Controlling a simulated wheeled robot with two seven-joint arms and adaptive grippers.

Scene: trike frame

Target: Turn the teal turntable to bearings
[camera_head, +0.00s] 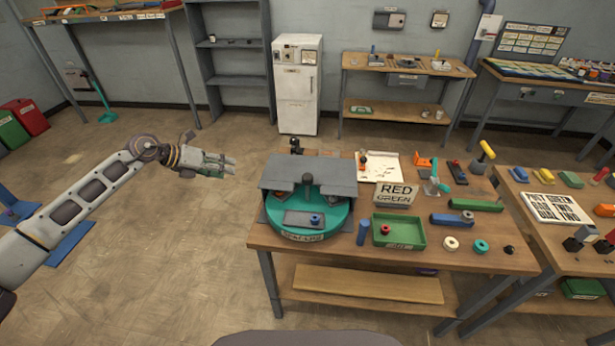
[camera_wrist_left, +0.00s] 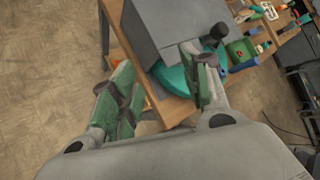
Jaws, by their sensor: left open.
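The teal turntable (camera_head: 330,226) sits at the left end of the wooden table. A grey hood (camera_head: 310,172) covers its back part. A grey plate with a blue ring-shaped piece (camera_head: 315,219) lies on its open front part. A label is on its front rim, too small to read surely. In the left wrist view a strip of the turntable (camera_wrist_left: 172,80) shows below the grey hood (camera_wrist_left: 165,32). My left gripper (camera_head: 232,165) is open and empty, left of the hood and apart from it. Its green-padded fingers (camera_wrist_left: 165,95) show in the left wrist view. My right gripper is not in view.
A green tray (camera_head: 420,234) with a red piece stands right of the turntable, near a blue cylinder (camera_head: 363,232). A black knobbed post (camera_head: 295,146) rises behind the hood.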

